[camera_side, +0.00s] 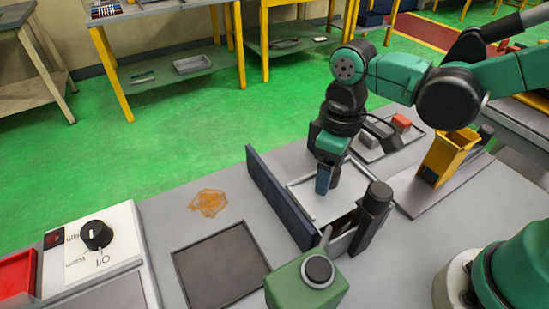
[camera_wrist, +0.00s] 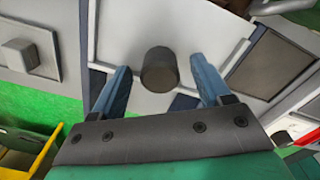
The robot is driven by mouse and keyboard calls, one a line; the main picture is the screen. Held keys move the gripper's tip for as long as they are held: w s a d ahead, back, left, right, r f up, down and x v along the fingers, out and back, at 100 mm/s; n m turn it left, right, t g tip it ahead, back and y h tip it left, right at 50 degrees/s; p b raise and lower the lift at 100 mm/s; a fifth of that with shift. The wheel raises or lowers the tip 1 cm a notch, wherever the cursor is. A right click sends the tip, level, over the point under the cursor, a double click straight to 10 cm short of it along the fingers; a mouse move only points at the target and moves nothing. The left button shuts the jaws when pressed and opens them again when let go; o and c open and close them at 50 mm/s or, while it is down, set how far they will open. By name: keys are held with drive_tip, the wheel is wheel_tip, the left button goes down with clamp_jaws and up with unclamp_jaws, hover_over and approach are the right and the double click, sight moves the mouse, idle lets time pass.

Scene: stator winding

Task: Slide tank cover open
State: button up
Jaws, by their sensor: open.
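The tank cover is a flat white plate (camera_side: 335,204) lying on the grey bench, with a dark blue upright panel (camera_side: 280,198) along its left side. In the wrist view the white cover (camera_wrist: 140,28) carries a short dark round knob (camera_wrist: 160,70). My gripper (camera_side: 323,182) points down over the cover in the side view. Its two blue fingers are apart in the wrist view, one on each side of the knob, with gaps visible between the fingers and the knob. In the side view the knob is not clearly visible, seemingly hidden by my gripper.
A yellow holder (camera_side: 446,157) stands right; a tray with a red block (camera_side: 401,122) lies behind. A dark square plate (camera_side: 220,270) is left.

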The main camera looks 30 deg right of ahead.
drive_tip(key=shift+s+f, duration=0.2)
drive_tip(key=shift+s, duration=0.05)
drive_tip(key=c, duration=0.6)
drive_tip(key=w, duration=1)
drive_tip(key=shift+w+a, duration=0.15)
drive_tip(key=o, duration=0.6)
drive_tip(key=shift+w, duration=0.1)
wheel_tip(320, 180, up, 6)
idle(0.8)
drive_tip(key=s+d+m+t, duration=0.6)
drive_tip(key=s+d+t, duration=0.1)
drive_tip(key=s+d, duration=0.2)
drive_tip(key=shift+s+d, duration=0.4)
drive_tip(key=shift+s, duration=0.2)
